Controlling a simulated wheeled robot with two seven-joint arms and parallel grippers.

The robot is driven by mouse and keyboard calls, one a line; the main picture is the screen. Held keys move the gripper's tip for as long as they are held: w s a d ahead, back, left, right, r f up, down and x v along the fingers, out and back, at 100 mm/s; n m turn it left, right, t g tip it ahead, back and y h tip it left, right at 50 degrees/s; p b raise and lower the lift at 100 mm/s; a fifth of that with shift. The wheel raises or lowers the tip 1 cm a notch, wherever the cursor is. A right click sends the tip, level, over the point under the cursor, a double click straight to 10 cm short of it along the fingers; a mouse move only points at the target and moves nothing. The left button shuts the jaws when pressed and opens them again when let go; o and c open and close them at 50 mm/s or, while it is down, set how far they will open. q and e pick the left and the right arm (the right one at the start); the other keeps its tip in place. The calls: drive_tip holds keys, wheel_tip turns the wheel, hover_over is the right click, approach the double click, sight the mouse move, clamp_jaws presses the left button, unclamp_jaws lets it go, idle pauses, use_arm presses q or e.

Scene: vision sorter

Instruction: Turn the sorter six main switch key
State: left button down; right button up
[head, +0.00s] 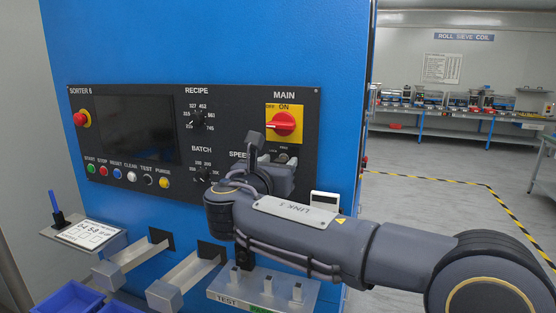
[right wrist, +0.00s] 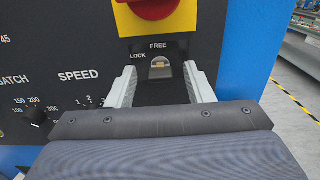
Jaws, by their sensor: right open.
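The sorter six panel (head: 240,105) carries a red main switch (head: 284,124) on a yellow plate, its handle lying sideways with the mark toward OFF. Below that plate is a small silver key switch (right wrist: 160,69) with a brassy centre, labelled LOCK at left and FREE above. Its exact angle is hard to tell. My right gripper (head: 273,152) is in front of the panel just below the main switch. In the right wrist view its open fingers (right wrist: 161,80) stand on either side of the key switch, with visible gaps and nothing held. My left gripper is not in view.
The speed dial is partly hidden behind my right gripper in the head view; the batch dial (head: 201,174) is to its left. A red stop button (head: 80,118) is at the panel's left. Metal chutes (head: 185,275) stick out below. Open floor lies to the right.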

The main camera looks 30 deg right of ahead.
drive_tip(key=shift+w+d, duration=0.25)
drive_tip(key=c, duration=1)
drive_tip(key=shift+f, duration=0.1)
